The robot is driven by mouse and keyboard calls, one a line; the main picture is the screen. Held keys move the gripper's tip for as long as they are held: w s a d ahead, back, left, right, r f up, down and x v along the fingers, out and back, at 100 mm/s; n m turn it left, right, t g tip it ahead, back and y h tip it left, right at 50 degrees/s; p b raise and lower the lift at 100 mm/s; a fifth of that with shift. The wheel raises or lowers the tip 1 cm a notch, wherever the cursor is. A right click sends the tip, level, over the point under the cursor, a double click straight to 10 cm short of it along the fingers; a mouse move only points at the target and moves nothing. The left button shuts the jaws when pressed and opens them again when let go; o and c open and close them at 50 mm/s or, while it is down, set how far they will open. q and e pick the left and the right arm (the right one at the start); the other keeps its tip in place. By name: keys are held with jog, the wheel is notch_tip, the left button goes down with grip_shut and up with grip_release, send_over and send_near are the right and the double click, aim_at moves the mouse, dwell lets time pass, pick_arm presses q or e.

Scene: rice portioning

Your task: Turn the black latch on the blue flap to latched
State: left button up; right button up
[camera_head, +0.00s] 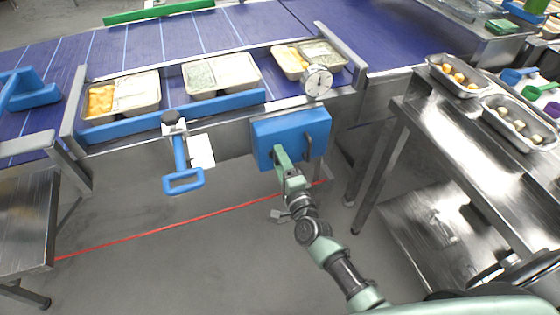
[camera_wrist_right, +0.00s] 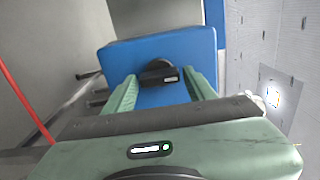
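The blue flap (camera_head: 305,128) is a blue box-like panel on the front side of the conveyor, and it also fills the middle of the right wrist view (camera_wrist_right: 205,48). The black latch (camera_wrist_right: 158,77) sits on its face, with a round base and a short bar lying roughly across the wrist picture. My right gripper (camera_wrist_right: 162,92) is open, with one green finger on each side of the latch; I see gaps between fingers and latch. In the head view the right gripper (camera_head: 281,158) is in front of the flap and hides the latch. My left gripper is not in view.
A dial gauge (camera_head: 317,82) stands above the flap at the conveyor edge. A blue-handled tool (camera_head: 182,170) hangs to the left beside a white card (camera_head: 201,151). Trays of food (camera_head: 120,97) line the conveyor. A steel table (camera_head: 440,125) stands right; the floor left of my arm is open.

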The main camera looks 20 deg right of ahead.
jog(key=shift+o, duration=0.2)
jog(key=s, duration=0.8)
jog(key=shift+d, duration=0.15)
jog(key=shift+f, duration=0.15)
jog(key=s+f+n+g, duration=0.3)
jog(key=s+f+n, duration=0.15)
jog(key=f, duration=0.55)
jog(key=s+f+n+g+y, duration=0.1)
jog(key=s+f+n+g, duration=0.2)
jog(key=s+f, duration=0.5)
jog(key=s+f+n+g, duration=0.3)
jog(key=s+f+n, duration=0.1)
jog(key=f, duration=0.9)
jog(key=s+d+f+n+g, duration=0.1)
jog(key=s+f+n+g, duration=0.1)
jog(key=s, duration=0.6)
jog(key=s+d+f+n+g+h+p, duration=0.1)
jog(key=s+d+f+n+g, duration=0.1)
jog(key=s+f, duration=0.4)
jog(key=s+d+f+n+g, duration=0.2)
jog(key=s+f+n+g, duration=0.2)
jog(key=s, duration=0.8)
jog(key=shift+s+d+f+n+h+p, duration=0.15)
jog(key=shift+d+f+n+h+p, duration=0.1)
jog(key=shift+f+n+h+p, duration=0.1)
